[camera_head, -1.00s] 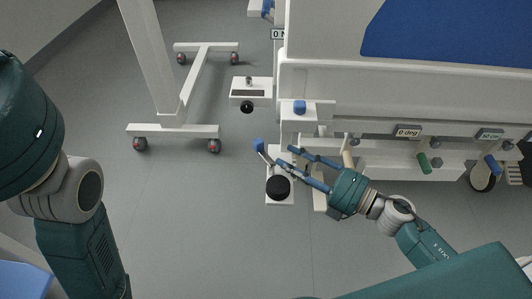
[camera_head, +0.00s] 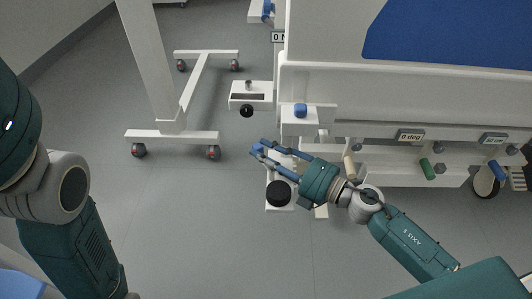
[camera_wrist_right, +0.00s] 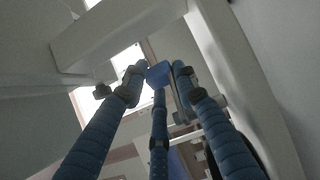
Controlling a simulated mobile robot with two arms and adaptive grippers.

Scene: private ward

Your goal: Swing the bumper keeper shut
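The bumper keeper is a small lever with a blue tip (camera_head: 256,149), beside the black round bumper wheel (camera_head: 279,193) at the bed's corner. Its lever is mostly hidden behind my right gripper's fingers. My right gripper (camera_head: 267,151) reaches in from the right, with its fingertips around or right beside the blue tip. In the right wrist view, the blue tip (camera_wrist_right: 158,74) shows between the spread fingertips of the right gripper (camera_wrist_right: 156,80). I cannot tell whether they touch it. My left arm is at the left edge; its gripper is out of view.
The white bed (camera_head: 400,85) fills the upper right, with a green handle (camera_head: 427,169) and a blue handle (camera_head: 498,170) along its side. A second black knob (camera_head: 247,111) sits on a white bracket. A wheeled white stand (camera_head: 180,136) is at the upper left. Floor is clear below.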

